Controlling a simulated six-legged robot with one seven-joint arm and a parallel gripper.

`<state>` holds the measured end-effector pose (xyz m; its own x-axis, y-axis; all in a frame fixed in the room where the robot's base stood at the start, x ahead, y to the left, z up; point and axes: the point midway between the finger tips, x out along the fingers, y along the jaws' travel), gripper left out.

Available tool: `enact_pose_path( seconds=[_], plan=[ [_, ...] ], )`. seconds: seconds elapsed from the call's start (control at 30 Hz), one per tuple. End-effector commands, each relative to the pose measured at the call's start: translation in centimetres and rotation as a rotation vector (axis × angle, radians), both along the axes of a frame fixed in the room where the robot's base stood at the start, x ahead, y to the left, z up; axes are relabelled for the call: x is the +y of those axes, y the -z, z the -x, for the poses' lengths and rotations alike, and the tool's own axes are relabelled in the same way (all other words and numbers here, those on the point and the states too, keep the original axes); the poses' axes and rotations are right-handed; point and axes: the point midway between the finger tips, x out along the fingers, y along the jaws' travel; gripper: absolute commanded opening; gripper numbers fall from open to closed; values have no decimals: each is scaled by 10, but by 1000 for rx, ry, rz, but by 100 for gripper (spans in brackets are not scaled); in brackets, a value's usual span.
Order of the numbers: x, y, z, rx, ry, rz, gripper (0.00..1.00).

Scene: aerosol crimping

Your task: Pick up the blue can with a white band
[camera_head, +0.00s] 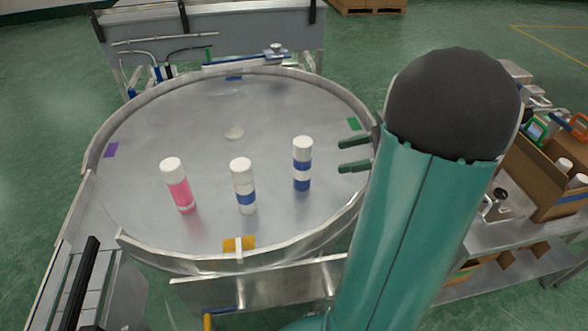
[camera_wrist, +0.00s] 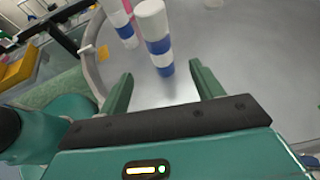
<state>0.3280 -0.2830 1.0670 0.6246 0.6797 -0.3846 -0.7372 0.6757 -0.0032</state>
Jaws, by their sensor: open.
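The blue can with a white band (camera_head: 302,167) stands upright on the round metal table (camera_head: 190,110), with a white cap on top. It also shows in the wrist view (camera_wrist: 158,46), just beyond and roughly between my fingertips. My gripper (camera_head: 342,156) is open and empty, at the table's right side, to the right of this can and apart from it. In the wrist view, both fingers of my gripper (camera_wrist: 161,70) point toward the can's lower part.
A white can with a blue band (camera_head: 244,190) stands left of the blue can, and a pink can (camera_head: 180,187) farther left. A small white disc (camera_head: 234,133) lies behind them. A raised rim (camera_head: 150,256) surrounds the table. Cardboard boxes (camera_head: 540,165) sit at right.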

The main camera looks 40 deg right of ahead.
Motion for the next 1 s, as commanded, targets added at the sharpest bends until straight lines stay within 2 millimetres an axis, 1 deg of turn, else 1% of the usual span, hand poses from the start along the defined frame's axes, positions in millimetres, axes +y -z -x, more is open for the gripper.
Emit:
enact_pose_path(
  seconds=[0.07, 0.17, 0.43, 0.5, 0.73, 0.9, 1.0],
  plan=[
    [1, 2, 0, 0, 2, -4, 66],
    [10, 6, -7, -1, 1, -5, 66],
    [46, 26, -38, 0, -1, -4, 66],
    [52, 30, -44, 0, -1, -4, 66],
    [66, 37, -58, 1, -1, -3, 66],
    [85, 47, -74, 0, -3, -4, 66],
    [93, 51, -83, 0, -2, -4, 66]
  ],
)
